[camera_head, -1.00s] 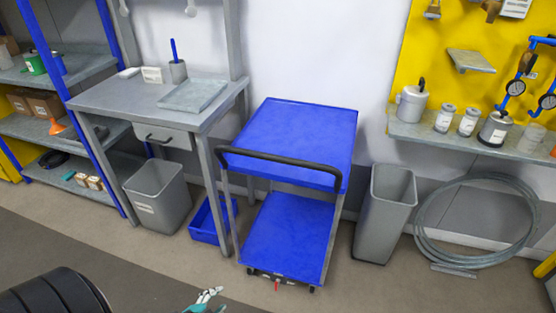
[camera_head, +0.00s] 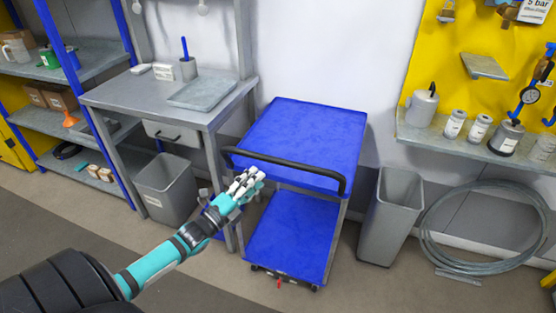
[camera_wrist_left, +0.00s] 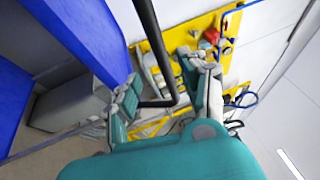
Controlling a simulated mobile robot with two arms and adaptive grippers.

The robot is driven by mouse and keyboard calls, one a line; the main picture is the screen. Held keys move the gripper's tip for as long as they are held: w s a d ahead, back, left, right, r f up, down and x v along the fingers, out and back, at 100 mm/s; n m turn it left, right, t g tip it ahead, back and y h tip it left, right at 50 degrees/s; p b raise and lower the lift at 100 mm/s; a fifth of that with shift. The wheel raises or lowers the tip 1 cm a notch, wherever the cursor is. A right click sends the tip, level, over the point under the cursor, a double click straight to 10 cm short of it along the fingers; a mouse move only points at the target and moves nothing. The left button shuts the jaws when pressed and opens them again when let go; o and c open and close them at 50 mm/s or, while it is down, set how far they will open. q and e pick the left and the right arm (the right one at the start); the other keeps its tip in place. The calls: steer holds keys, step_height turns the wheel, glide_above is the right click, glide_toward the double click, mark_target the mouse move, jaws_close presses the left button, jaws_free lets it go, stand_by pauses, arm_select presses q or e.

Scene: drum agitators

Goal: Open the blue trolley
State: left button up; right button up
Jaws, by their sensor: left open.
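The blue trolley (camera_head: 305,133) stands against the wall in the head view, with a blue top shelf, a blue lower shelf and a black bar handle (camera_head: 300,166) along its front. My left gripper (camera_head: 250,178) is at the left part of the handle, with its fingers just in front of and below the bar. In the left wrist view, the left gripper (camera_wrist_left: 165,98) is open, and the black handle (camera_wrist_left: 150,50) runs between its fingers. Whether the fingers touch the bar, I cannot tell. My right gripper is not in view.
A grey workbench (camera_head: 130,95) with a drawer stands left of the trolley. A grey bin (camera_head: 165,185) stands under it, and another grey bin (camera_head: 392,218) stands right of the trolley. A coiled hose (camera_head: 490,225) leans at the wall. The floor in front is clear.

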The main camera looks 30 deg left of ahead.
mark_target(278, 164)
arm_select(q)
steer(key=x, duration=0.9)
steer(key=shift+w+p, duration=0.25)
steer(key=shift+p, duration=0.15)
steer(key=shift+c, duration=0.4)
jaws_close()
